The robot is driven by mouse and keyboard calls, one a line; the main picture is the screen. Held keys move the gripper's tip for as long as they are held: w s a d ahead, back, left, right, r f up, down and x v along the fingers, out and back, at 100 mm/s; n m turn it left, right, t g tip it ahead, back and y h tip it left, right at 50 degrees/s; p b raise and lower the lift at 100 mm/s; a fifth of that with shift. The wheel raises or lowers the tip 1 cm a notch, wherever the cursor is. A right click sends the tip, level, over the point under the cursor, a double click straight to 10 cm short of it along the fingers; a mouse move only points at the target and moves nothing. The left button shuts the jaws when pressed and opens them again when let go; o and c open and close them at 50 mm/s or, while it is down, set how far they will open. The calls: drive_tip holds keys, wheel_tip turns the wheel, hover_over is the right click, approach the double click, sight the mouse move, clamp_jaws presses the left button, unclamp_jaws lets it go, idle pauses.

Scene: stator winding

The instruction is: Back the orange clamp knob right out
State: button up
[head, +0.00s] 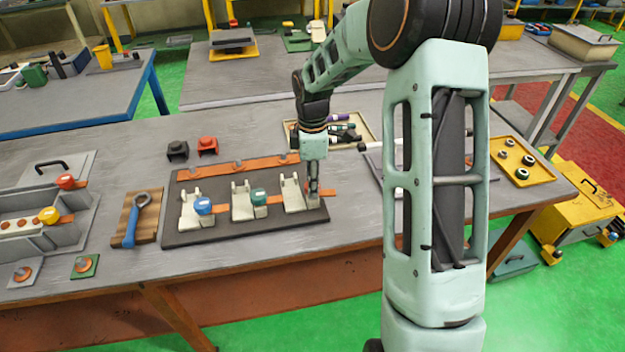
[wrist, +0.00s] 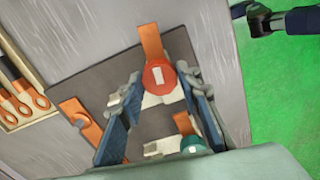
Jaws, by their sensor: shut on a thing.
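The orange clamp knob (wrist: 160,77), red-orange with a pale bar on top, sits between my fingertips in the wrist view. My gripper (wrist: 161,80) is shut on it, one blue-padded finger on each side. In the head view my gripper (head: 313,192) points down at the rightmost clamp (head: 293,190) on the dark base plate (head: 232,232) and hides the orange knob. An orange copper strip (wrist: 151,42) runs out past the knob. The neighbouring clamps carry a teal knob (head: 259,197) and a blue knob (head: 203,206).
A grey fixture with red (head: 66,182) and yellow (head: 49,215) knobs stands at the left, beside a blue-handled tool (head: 131,232) on a wooden board. A tan tray (head: 345,119) lies behind the clamps. A yellow tray (head: 519,178) with rings is at the right.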

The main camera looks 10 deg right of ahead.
drive_tip(key=shift+s+f+n, duration=0.25)
drive_tip(key=shift+f+n, duration=0.05)
drive_tip(key=shift+n, duration=0.3)
drive_tip(key=o, duration=1.1)
drive_tip(key=shift+w, duration=0.15)
drive_tip(key=shift+r, duration=0.1)
drive_tip(key=shift+r, duration=0.15)
drive_tip(key=shift+w+r, duration=0.1)
drive_tip(key=shift+r, duration=0.25)
wheel_tip(320, 180, up, 11)
drive_tip(key=shift+r, duration=0.1)
